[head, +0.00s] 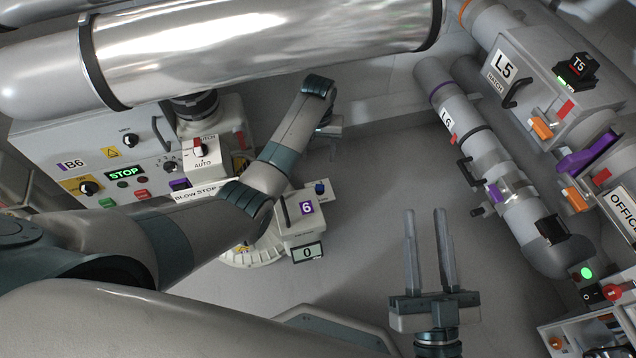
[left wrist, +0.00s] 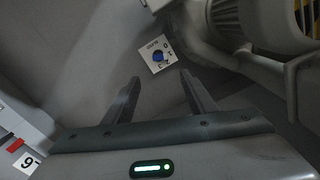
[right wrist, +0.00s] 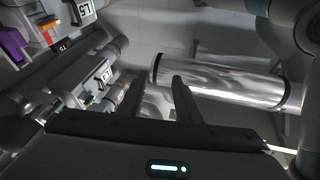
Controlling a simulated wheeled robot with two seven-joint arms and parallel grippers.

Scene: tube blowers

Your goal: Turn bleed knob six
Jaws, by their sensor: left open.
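A small blue knob (head: 320,188) sits on a white plate at the upper right of the unit marked 6 (head: 305,208) in the head view. In the left wrist view a blue knob (left wrist: 158,56) sits on a square white plate with printed marks, just beyond the fingertips. My left gripper (left wrist: 160,82) is open and empty, apart from the knob. In the head view its arm crosses over the B6 panel and its fingers are mostly hidden. My right gripper (head: 425,212) is open and empty over the floor, its fingers pointing up the picture.
The B6 panel (head: 62,140) with a lit STOP display stands at the left. A large shiny pipe (head: 260,40) crosses the top. The L6 pipe (head: 480,150) and the L5 box (head: 525,65) are at the right. Grey floor (head: 370,200) is clear between.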

